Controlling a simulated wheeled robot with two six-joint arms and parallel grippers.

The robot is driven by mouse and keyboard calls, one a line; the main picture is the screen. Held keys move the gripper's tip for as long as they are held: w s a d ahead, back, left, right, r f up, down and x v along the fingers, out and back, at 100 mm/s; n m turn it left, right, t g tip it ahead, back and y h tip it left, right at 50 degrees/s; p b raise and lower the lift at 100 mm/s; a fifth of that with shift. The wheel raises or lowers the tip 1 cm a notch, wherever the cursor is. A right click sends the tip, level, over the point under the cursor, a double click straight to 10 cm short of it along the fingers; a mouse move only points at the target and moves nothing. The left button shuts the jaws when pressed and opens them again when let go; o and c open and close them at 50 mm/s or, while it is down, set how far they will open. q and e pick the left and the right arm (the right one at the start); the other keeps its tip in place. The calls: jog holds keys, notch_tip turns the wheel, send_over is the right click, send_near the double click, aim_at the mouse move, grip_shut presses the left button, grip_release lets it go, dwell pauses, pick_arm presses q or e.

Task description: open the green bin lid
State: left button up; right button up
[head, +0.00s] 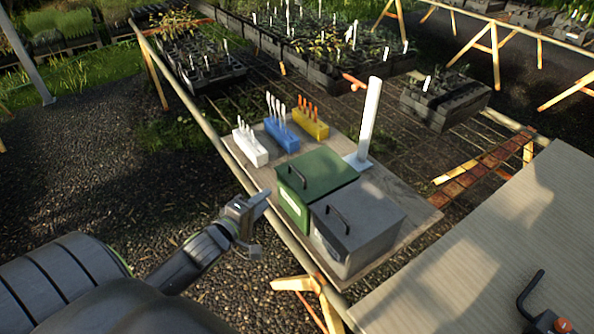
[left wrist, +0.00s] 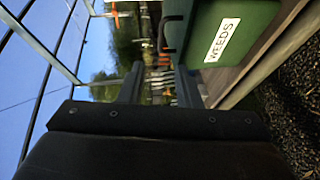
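The green bin (head: 290,205) stands on a wooden board, with its green lid (head: 325,172) lying shut on top. A dark bar handle (head: 297,177) is on the lid near its left edge. In the left wrist view the green bin (left wrist: 255,20) shows its white WEEDS label, and the handle (left wrist: 172,32) sticks out beside it. My left gripper (head: 264,197) is just left of the bin, apart from it. In the left wrist view its two fingers (left wrist: 160,88) are spread with nothing between them. My right gripper is not in view.
A grey lidded bin (head: 355,232) stands against the green one. White (head: 250,150), blue (head: 282,137) and yellow (head: 311,125) blocks with upright labels stand behind. A white post (head: 369,120) rises behind the lid. A dark hooked item (head: 540,305) lies on the right-hand table.

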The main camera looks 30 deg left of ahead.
aim_at(297, 173)
pick_arm(q)
jog(key=w+f, duration=0.1)
jog(key=w, duration=0.4)
jog(key=w+f+b, duration=0.1)
jog(key=w, duration=0.5)
jog(key=w+f, duration=0.1)
jog(key=w, duration=0.4)
jog(key=shift+w+a+f, duration=0.1)
jog(key=shift+w+a, duration=0.05)
jog(key=shift+w, duration=0.15)
grip_shut()
